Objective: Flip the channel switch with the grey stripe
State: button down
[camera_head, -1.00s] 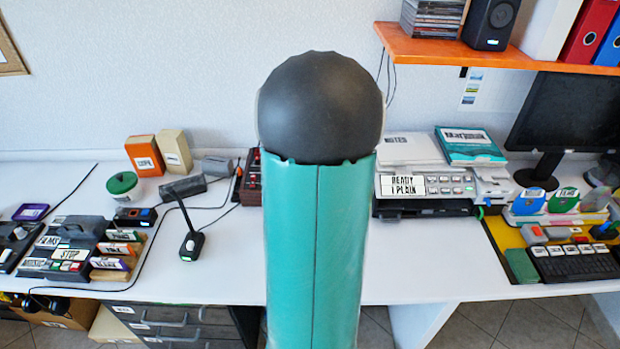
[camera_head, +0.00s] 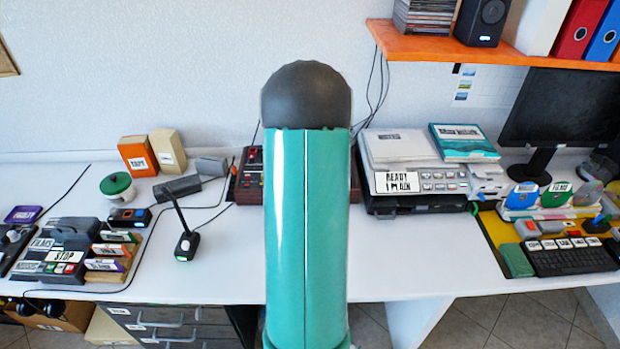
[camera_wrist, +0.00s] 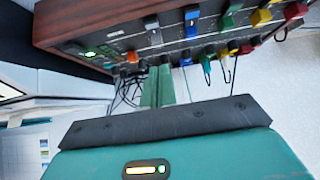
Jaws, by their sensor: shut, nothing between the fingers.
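The wood-sided channel panel (camera_wrist: 58,22) fills the top of the wrist view, tilted. A row of coloured parts runs along it: a pale grey one (camera_wrist: 152,24), a blue one (camera_wrist: 192,15), a green one (camera_wrist: 228,14), a yellow one (camera_wrist: 262,16) and a red one (camera_wrist: 295,11). The pale grey one seems to be the grey channel's switch; its position is unclear. My gripper (camera_wrist: 160,76) is shut and empty, its narrow fingers near the panel's edge; contact cannot be told. In the head view the panel (camera_head: 247,178) is mostly hidden behind my arm.
Cables (camera_wrist: 128,90) hang close beside my fingers. On the desk, a microphone (camera_head: 187,243) stands left of my arm and a printer-like unit (camera_head: 415,200) right of it. An orange shelf (camera_head: 430,48) overhangs the right side. The desk front is clear.

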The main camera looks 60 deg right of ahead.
jog(key=shift+w+d+f, duration=0.1)
jog(key=shift+d+f, duration=0.1)
jog(key=shift+f, duration=1.05)
jog(key=shift+w+d+f, duration=0.1)
jog(key=shift+d+f, duration=0.1)
jog(key=shift+f, duration=1)
jog(key=shift+f, duration=0.2)
jog(key=shift+d, duration=0.15)
jog(key=shift+w+d+r, duration=0.2)
jog(key=shift+w+d, duration=0.15)
jog(key=shift+d, duration=0.2)
